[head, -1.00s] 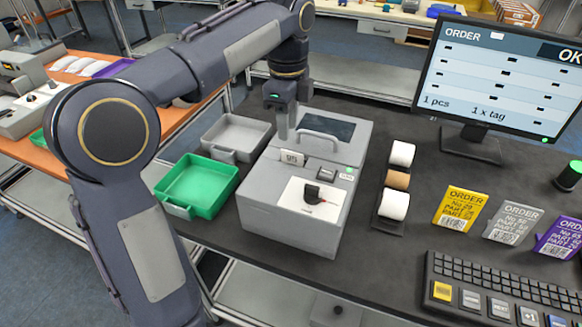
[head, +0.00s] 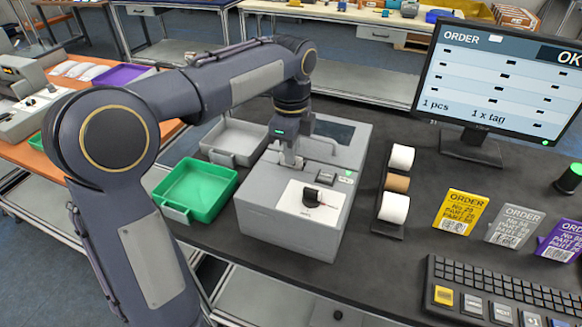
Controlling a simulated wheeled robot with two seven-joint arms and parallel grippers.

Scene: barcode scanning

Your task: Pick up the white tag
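My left gripper (head: 289,160) reaches down to the top of the grey label machine (head: 290,223), at the slot behind its white front panel. Its fingers cover the spot where the small white tag stood, so I cannot make out the tag clearly. The fingers are small and close to the machine, and I cannot tell whether they are open or shut on the tag. My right gripper is not in view.
A green tray (head: 171,214) and a grey tray (head: 262,128) lie left of the machine. A holder with label rolls (head: 394,208) stands to its right. The monitor (head: 478,155), order cards (head: 461,212) and keyboard (head: 500,290) are farther right.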

